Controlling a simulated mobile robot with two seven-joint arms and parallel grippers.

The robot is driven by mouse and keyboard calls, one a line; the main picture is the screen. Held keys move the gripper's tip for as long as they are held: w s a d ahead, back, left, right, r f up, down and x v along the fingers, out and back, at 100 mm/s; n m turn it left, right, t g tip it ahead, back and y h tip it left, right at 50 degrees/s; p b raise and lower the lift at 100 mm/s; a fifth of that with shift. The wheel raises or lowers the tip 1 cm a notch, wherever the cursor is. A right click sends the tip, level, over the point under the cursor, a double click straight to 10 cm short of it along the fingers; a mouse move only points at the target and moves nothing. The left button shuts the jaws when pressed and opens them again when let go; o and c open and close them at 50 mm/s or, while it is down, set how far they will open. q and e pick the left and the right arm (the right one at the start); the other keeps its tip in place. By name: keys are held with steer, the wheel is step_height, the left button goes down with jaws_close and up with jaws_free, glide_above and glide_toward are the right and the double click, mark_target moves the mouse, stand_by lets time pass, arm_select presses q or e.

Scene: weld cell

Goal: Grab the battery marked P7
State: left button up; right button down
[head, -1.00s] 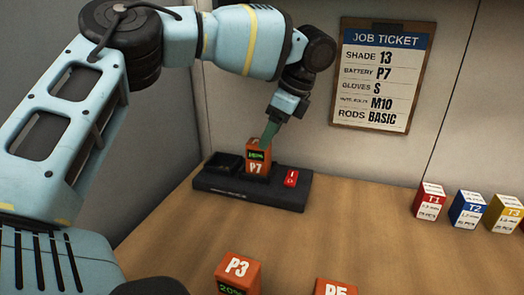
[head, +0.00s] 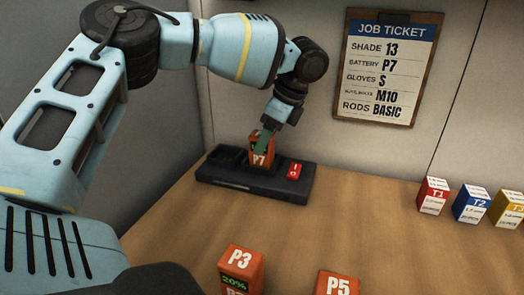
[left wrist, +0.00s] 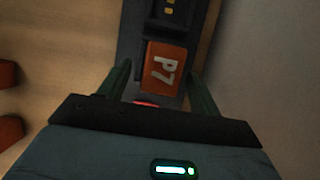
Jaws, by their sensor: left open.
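The orange battery P7 (head: 259,159) stands upright in a slot of the black charger (head: 225,182) at the back of the bench. Its top with the white P7 mark also shows in the left wrist view (left wrist: 162,68). My left gripper (head: 263,148) is open and has come down over the battery. In the left wrist view its green fingers (left wrist: 160,82) stand on either side of the battery, with a small gap visible on each side. The finger in front hides part of the battery's face in the head view. My right gripper is not in view.
The charger has an empty slot left of the battery and a red switch (head: 294,171) on its right. Batteries P3 (head: 240,265) and P5 (head: 338,284) stand at the front. Boxes T1 (head: 432,195) and T2 (head: 471,203) stand right, below the job ticket (head: 385,75).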

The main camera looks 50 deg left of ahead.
arm_select(q)
steer(key=x, duration=0.3)
steer(key=shift+a+f, duration=0.15)
steer(key=shift+a, duration=0.05)
jaws_close()
step_height(320, 180, up, 10)
steer(key=shift+r, duration=0.1)
stand_by(0.6)
